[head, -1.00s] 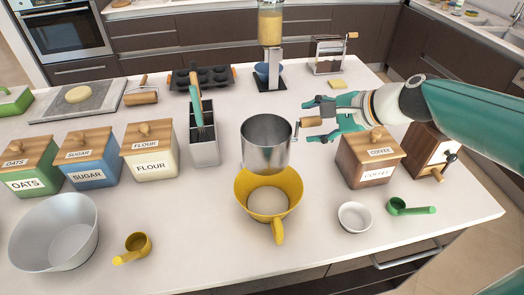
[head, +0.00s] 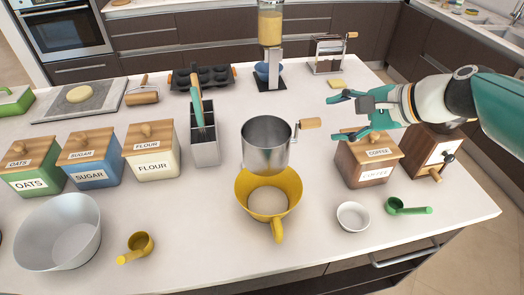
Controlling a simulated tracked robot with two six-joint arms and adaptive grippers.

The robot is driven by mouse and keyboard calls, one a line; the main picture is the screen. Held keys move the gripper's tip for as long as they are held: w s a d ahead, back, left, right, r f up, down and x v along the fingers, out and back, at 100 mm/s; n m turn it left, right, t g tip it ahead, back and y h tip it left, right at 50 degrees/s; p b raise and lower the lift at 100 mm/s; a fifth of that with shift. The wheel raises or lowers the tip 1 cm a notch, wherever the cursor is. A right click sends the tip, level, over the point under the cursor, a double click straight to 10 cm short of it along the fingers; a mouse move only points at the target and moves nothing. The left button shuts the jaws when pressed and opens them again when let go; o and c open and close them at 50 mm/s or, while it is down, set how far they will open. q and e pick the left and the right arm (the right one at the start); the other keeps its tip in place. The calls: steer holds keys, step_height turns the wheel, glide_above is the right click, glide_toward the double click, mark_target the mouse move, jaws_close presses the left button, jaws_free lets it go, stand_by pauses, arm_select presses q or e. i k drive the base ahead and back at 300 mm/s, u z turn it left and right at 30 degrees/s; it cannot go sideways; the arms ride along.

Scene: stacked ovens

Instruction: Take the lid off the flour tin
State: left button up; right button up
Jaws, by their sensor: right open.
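The flour tin (head: 153,165) is a cream box marked FLOUR, standing on the left part of the counter. Its wooden lid (head: 161,141) with a round knob (head: 146,129) is on it. My right gripper (head: 350,115) is open and empty, to the right of the metal sifter and above the back of the coffee tin. It is well to the right of the flour tin. My left gripper does not show.
A metal sifter (head: 266,146) with a wooden handle (head: 310,123) is above a yellow jug (head: 270,200). A utensil holder (head: 204,147) stands right of the flour tin. The sugar tin (head: 90,170) is left of it. The coffee tin (head: 365,165) is at the right.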

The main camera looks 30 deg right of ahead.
mark_target(155, 136)
steer(key=k, duration=1)
